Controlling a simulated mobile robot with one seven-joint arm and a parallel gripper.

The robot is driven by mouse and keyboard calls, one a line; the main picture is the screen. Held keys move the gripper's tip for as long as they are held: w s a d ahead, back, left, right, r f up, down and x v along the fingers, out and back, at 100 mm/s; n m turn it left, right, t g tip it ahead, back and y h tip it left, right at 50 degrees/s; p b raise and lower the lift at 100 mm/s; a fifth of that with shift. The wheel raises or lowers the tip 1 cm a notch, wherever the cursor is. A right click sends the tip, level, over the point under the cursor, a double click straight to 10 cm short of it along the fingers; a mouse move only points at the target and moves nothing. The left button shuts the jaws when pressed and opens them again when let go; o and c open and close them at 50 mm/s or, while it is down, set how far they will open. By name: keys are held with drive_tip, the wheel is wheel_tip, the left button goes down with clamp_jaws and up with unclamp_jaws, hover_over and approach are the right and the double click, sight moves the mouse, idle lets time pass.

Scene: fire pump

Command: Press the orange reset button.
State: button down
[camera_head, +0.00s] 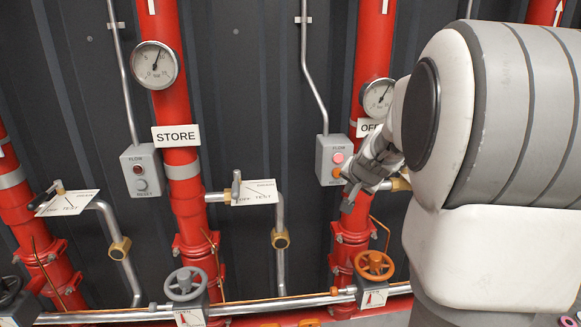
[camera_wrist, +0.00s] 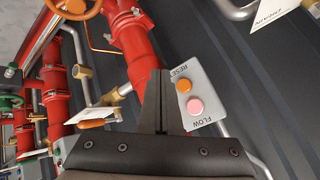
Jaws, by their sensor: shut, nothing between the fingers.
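In the wrist view, the orange button (camera_wrist: 183,85) and pink lamp (camera_wrist: 194,107) show on the box's face, just right of my fingers. My gripper (camera_head: 350,197) is shut and empty. In the head view it is just right of and below the button; its fingers (camera_wrist: 160,74) also show in the wrist view. I cannot tell the gap in depth, and I see no clear contact with the button.
A valve lever (camera_head: 236,185), an orange handwheel (camera_head: 374,265) and a grey handwheel (camera_head: 185,284) stick out nearby. A gauge (camera_head: 378,97) is above the right box.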

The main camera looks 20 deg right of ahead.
drive_tip(key=shift+w+d+p, duration=0.25)
drive_tip(key=shift+w+p, duration=0.2)
drive_tip(key=shift+w, duration=0.45)
drive_tip(key=shift+w+d+p, duration=0.2)
drive_tip(key=shift+w+p, duration=0.2)
drive_tip(key=shift+w, duration=0.5)
drive_tip(key=shift+w+d+p, duration=0.25)
drive_tip(key=shift+w+p, duration=0.2)
drive_tip(key=shift+w, duration=0.45)
drive_tip(key=shift+w, duration=0.15)
drive_tip(key=shift+w+d, duration=0.1)
drive_tip(key=shift+w, duration=0.15)
drive_tip(key=shift+w+d, duration=0.15)
drive_tip(key=shift+w, duration=0.35)
idle(0.5)
idle(0.3)
drive_tip(key=shift+s+a+b, duration=0.25)
drive_tip(key=shift+s+b, duration=0.25)
drive_tip(key=shift+s, duration=0.4)
